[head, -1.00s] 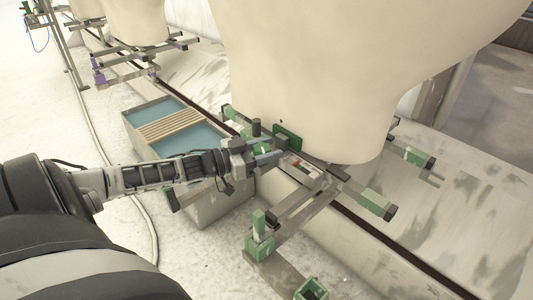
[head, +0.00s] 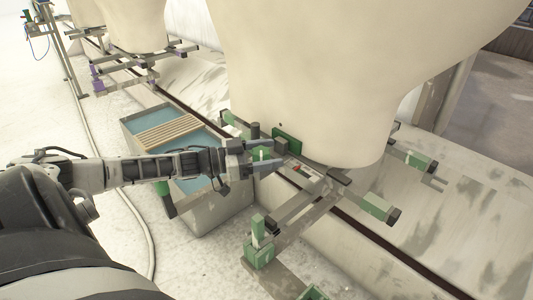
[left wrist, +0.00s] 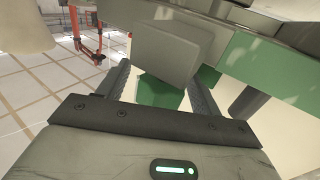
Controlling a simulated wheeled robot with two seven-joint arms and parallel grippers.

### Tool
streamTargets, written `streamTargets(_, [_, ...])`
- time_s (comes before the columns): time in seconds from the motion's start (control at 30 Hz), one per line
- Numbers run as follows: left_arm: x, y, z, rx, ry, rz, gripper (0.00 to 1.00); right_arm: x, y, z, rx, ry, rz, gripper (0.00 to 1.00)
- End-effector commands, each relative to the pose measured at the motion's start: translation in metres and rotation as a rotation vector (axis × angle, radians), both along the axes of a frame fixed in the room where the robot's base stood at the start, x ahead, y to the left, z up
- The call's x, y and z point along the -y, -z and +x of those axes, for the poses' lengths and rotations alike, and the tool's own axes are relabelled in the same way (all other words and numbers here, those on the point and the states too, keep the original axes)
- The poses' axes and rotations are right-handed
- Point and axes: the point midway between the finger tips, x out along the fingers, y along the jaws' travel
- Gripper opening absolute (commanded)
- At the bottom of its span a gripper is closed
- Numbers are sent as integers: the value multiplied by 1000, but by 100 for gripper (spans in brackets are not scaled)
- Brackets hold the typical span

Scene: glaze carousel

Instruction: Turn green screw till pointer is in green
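My left gripper (head: 272,154) reaches in from the left to the green-and-grey fixture at the foot of the big cream form. Its two fingers are apart. A green block (head: 262,154), which looks like the green screw's head, shows between them. In the left wrist view the green block (left wrist: 160,92) sits between the spread fingers, partly hidden by a grey block (left wrist: 168,52); a gap shows beside it, and firm contact cannot be made out. A small gauge plate with a red mark (head: 297,167) lies just right of the fingertips; its pointer is too small to read. My right gripper is out of view.
Green-tipped arms (head: 375,206) of the fixture stick out right and front. A green-topped post (head: 258,243) stands in front. The big cream form (head: 310,80) overhangs the fixture.

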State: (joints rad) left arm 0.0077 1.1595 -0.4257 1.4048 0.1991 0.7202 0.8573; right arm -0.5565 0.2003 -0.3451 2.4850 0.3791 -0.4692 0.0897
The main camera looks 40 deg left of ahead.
Motion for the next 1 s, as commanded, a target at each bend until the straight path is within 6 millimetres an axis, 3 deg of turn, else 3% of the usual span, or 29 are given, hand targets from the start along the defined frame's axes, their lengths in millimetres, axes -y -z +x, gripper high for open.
streamTargets(0.27, [-1, 0, -1, 0, -1, 0, 65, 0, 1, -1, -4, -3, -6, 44])
streamTargets(0.43, [-10, -1, -14, -6, -2, 3, 65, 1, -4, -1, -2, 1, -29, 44])
streamTargets(0.53, [-20, -2, -30, -7, -2, 2, 65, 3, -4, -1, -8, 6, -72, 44])
streamTargets(0.6, [-30, -3, -44, -9, -3, 3, 65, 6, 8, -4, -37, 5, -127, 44])
streamTargets(1.0, [-79, -2, -116, -2, -2, 0, 65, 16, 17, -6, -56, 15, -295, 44])
